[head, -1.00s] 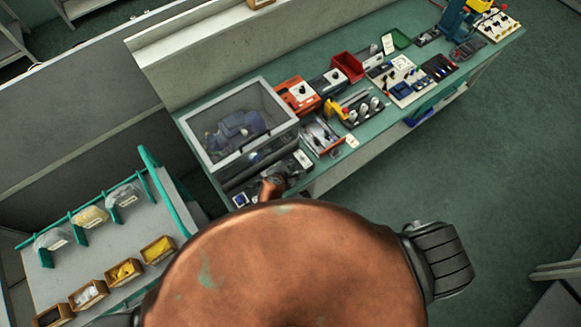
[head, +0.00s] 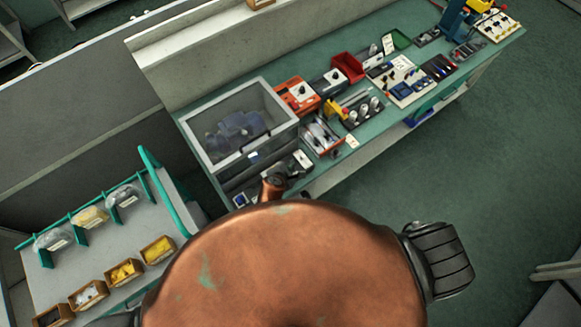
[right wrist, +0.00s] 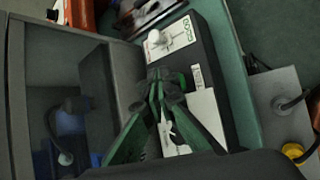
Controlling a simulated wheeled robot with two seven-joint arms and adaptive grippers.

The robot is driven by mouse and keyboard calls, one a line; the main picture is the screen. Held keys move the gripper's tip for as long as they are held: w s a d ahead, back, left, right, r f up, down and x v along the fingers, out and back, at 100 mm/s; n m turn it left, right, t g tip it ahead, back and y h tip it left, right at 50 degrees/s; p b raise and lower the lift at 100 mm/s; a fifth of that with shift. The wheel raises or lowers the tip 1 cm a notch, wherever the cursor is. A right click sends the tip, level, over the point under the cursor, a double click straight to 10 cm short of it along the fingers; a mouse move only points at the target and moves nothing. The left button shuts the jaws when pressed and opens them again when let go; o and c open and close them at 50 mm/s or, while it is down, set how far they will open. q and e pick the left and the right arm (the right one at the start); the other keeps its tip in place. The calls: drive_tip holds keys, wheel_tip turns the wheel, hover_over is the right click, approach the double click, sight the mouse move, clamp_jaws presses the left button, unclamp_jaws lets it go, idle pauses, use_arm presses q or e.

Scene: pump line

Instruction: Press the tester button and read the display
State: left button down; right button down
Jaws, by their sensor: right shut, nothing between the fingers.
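The tester is a dark box with a white panel, a pale knob and a green-marked label. It fills the middle of the right wrist view (right wrist: 207,62) and shows small in the head view (head: 302,160) at the bench's near left edge. My right gripper (right wrist: 165,84) has dark green fingers, shut with nothing between them. Its fingertips are over the tester's panel, just below the knob; I cannot tell whether they touch it. The fingers hide part of the panel, and I cannot make out a button or a display reading. My left gripper is not in view.
A clear-topped enclosure (head: 190,140) with a blue pump inside stands just left of the tester. Red and dark instrument boxes (head: 297,95) stand behind it. A grey box with black and yellow connectors (right wrist: 274,86) is at right in the wrist view.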

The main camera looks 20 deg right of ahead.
drive_tip(key=shift+f, duration=0.1)
drive_tip(key=shift+f, duration=0.25)
drive_tip(key=shift+f, duration=0.5)
idle(0.9)
drive_tip(key=shift+r, duration=0.1)
drive_tip(key=shift+r+p, duration=0.8)
drive_tip(key=shift+p, duration=0.5)
wheel_tip(320, 180, up, 5)
drive_tip(key=p, duration=0.6)
